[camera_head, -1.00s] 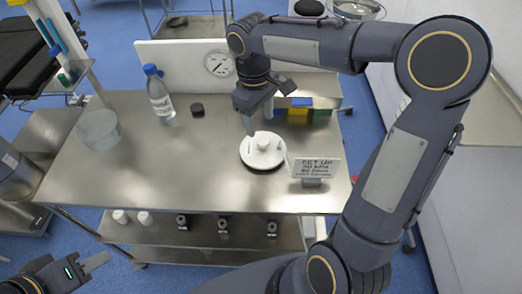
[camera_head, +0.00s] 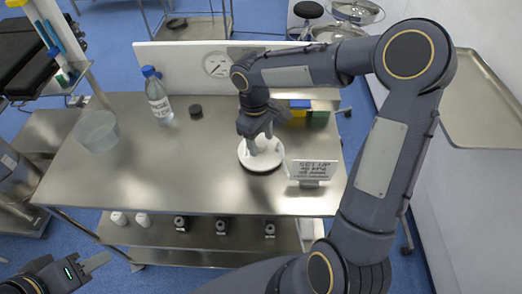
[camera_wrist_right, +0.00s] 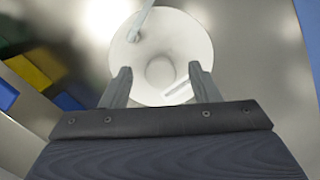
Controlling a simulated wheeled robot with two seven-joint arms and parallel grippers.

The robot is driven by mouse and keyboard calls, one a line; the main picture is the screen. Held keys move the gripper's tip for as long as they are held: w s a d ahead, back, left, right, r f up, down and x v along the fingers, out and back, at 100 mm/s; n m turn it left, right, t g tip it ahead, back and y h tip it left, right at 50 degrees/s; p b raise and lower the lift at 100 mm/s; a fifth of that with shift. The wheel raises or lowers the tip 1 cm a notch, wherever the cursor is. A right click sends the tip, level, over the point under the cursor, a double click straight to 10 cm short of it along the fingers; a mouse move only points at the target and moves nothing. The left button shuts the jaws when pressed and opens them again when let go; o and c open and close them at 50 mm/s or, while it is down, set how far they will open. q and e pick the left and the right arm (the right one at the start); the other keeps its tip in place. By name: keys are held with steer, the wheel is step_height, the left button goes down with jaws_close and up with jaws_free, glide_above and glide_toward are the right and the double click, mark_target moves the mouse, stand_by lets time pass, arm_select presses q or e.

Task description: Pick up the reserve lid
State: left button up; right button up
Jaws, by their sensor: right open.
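A round white lid-like disc (camera_head: 262,160) with a raised knob in the middle lies on the steel table. It also shows in the right wrist view (camera_wrist_right: 187,38), with its knob (camera_wrist_right: 160,72) between my fingertips. My right gripper (camera_head: 261,143) is open, pointing down over the disc. Its fingers stand on either side of the knob in the wrist view (camera_wrist_right: 160,88); I cannot tell whether they touch it. My left gripper (camera_head: 97,262) is low at the left, away from the table; its opening is unclear.
A sign (camera_head: 311,170) stands close to the right of the disc. A clear bowl (camera_head: 97,130), a blue-capped bottle (camera_head: 159,97) and a small dark cap (camera_head: 196,111) are on the left half. Yellow and green bins (camera_head: 300,110) stand behind. The table's front middle is clear.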

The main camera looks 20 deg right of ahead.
jaws_close()
steer(key=shift+r, duration=0.1)
